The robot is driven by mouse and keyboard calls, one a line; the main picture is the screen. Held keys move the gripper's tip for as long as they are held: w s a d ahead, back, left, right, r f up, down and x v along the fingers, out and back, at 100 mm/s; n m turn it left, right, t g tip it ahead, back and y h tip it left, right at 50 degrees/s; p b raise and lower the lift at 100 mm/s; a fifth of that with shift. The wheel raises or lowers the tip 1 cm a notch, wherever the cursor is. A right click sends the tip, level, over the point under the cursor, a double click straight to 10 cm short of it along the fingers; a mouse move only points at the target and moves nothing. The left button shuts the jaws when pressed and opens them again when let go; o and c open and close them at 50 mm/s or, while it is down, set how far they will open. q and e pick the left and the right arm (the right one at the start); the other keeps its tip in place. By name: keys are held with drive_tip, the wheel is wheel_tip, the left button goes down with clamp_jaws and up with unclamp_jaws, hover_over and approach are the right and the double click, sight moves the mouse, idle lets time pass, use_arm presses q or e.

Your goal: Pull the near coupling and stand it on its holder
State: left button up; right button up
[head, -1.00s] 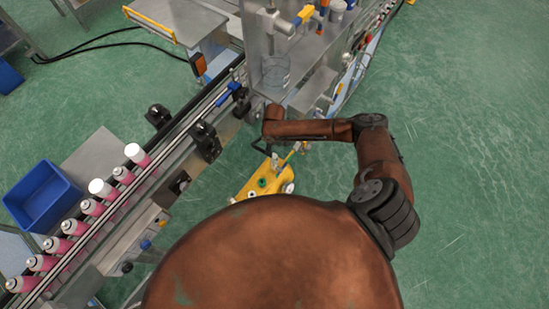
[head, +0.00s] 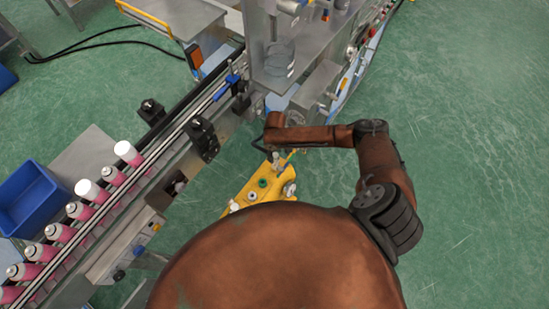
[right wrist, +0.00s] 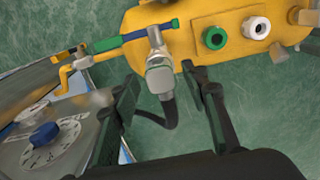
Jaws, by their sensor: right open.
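A grey metal coupling (right wrist: 160,72) with a black hose (right wrist: 166,112) hanging from it shows in the right wrist view, at the edge of a yellow body (right wrist: 205,22). A green port (right wrist: 214,38) and a white port (right wrist: 256,28) sit beside it on that body. My right gripper (right wrist: 161,80) is open, with one black finger on each side of the coupling and visible gaps between. In the head view the yellow body (head: 247,207) shows below my right gripper (head: 262,146). I cannot tell which part is the holder. My left gripper is not in view.
A dial panel with a blue knob (right wrist: 43,134) is close to the left finger. A conveyor carrying several pink cans (head: 86,211) runs along the left, with a blue bin (head: 30,198) beyond it. A metal machine (head: 310,45) stands at the top. Green floor is clear at right.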

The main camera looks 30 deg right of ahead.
sight(275, 155)
drive_tip(key=shift+f, duration=0.75)
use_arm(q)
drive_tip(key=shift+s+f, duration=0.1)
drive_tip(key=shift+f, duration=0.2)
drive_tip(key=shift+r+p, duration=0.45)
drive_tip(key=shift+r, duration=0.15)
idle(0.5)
use_arm(e)
clamp_jaws()
idle(0.4)
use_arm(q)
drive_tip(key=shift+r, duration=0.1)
use_arm(e)
drive_tip(key=shift+r, duration=0.1)
use_arm(q)
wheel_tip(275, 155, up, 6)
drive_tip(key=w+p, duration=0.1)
drive_tip(key=p, duration=0.5)
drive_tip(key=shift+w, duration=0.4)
use_arm(e)
drive_tip(key=shift+r, duration=2.95)
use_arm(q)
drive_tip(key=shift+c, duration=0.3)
